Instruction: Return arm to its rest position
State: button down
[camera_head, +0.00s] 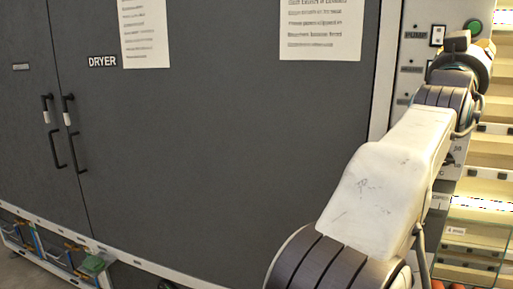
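My arm (385,180) is outstretched from the bottom right of the head view towards the panel at the upper right. Its pale, scuffed link runs up to a dark ribbed joint, with a rounded wrist part beyond. The fingers of my gripper do not show; the far end of the arm hides whatever lies behind it. I see nothing held.
A large grey dryer cabinet (230,150) with shut doors, black handles (75,135) and paper notices fills the left and middle. A control panel (413,50) and lit shelves (490,150) stand behind my arm at right. Coloured items lie low at the left.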

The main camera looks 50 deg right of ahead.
notch_tip(320, 180, down, 29)
jog(key=n+y, duration=0.3)
jog(key=y, duration=0.7)
jog(key=w+a+f+n+t+y, duration=0.1)
jog(key=w+a+f+n+y, duration=0.15)
jog(key=a+f, duration=0.45)
jog(key=w+a+f+n+t+y+p, duration=0.1)
jog(key=w+a+f+n+y, duration=0.1)
jog(key=w+a+f, duration=0.35)
jog(key=w+a+f+n+y, duration=0.2)
jog(key=a+f+y, duration=0.1)
jog(key=a, duration=0.6)
jog(key=w+a+f+n+t+y+p, duration=0.1)
jog(key=w+a+f+y, duration=0.1)
jog(key=w+a+f, duration=0.35)
jog(key=w+a+r+n+y+p, duration=0.1)
jog(key=w+a+n, duration=0.1)
jog(key=a+n, duration=0.4)
jog(key=w+a+r+n+t+y+p, duration=0.1)
jog(key=a+n, duration=0.5)
jog(key=a, duration=1)
jog(key=shift+w+a+r+t+y, duration=0.3)
jog(key=shift+w+a+r+y, duration=0.1)
jog(key=shift+w, duration=0.35)
jog(key=shift+n, duration=0.25)
